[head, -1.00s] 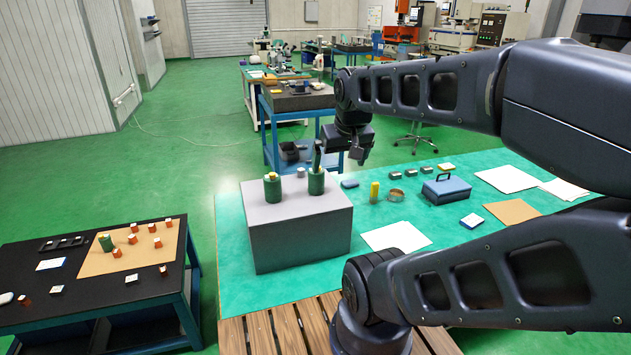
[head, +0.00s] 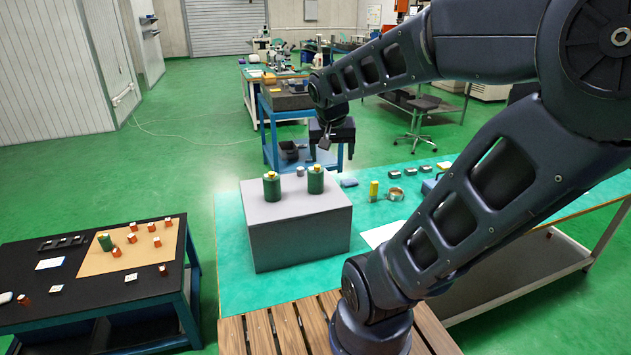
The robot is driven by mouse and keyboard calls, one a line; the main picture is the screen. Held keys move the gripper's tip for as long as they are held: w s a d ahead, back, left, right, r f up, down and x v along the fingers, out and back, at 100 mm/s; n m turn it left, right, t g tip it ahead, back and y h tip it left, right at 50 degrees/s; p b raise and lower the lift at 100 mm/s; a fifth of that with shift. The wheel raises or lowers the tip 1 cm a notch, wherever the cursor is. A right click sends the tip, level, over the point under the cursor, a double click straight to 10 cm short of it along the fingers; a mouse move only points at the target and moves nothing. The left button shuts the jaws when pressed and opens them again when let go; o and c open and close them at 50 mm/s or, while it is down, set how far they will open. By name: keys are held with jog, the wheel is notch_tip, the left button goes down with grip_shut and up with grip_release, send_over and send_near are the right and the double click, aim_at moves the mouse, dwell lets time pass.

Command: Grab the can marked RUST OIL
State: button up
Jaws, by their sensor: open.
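Two green cans with yellow tops stand upright on a grey block, the left can (head: 272,188) and the right can (head: 316,181). Their markings are too small to read, so I cannot tell which says RUST OIL. Another green can (head: 105,242) is on the black table at left. My gripper (head: 332,150) is open, appears empty, and shows above and slightly right of the right can in the picture. Its depth relative to the cans is hard to judge.
The grey block (head: 300,240) stands on a green-topped table (head: 235,285). To its right are a yellow cylinder (head: 374,190) and a tape-like ring (head: 395,194). My arm hides much of the table's right side. Small red-brown pieces (head: 117,252) lie on the black table (head: 60,300).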

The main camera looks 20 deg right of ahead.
aim_at(317, 173)
jog(key=w+f+m, duration=0.1)
jog(key=w+f, duration=0.2)
jog(key=w, duration=0.2)
jog(key=w+a+f+m+h, duration=0.1)
jog(key=w+f+m, duration=0.1)
jog(key=w+f, duration=0.2)
jog(key=w+f+m+h, duration=0.1)
jog(key=w+f+m, duration=0.1)
jog(key=w, duration=0.4)
jog(key=shift+w+a+f, duration=0.15)
jog(key=shift+w+f, duration=0.05)
jog(key=shift+f, duration=0.5)
jog(key=shift+s+d+x, duration=0.15)
jog(key=shift+x, duration=1.3)
jog(key=shift+s+d+x, duration=0.1)
jog(key=shift+s+x, duration=0.05)
jog(key=shift+x, duration=1.35)
jog(key=c, duration=1.2)
jog(key=shift+r, duration=0.15)
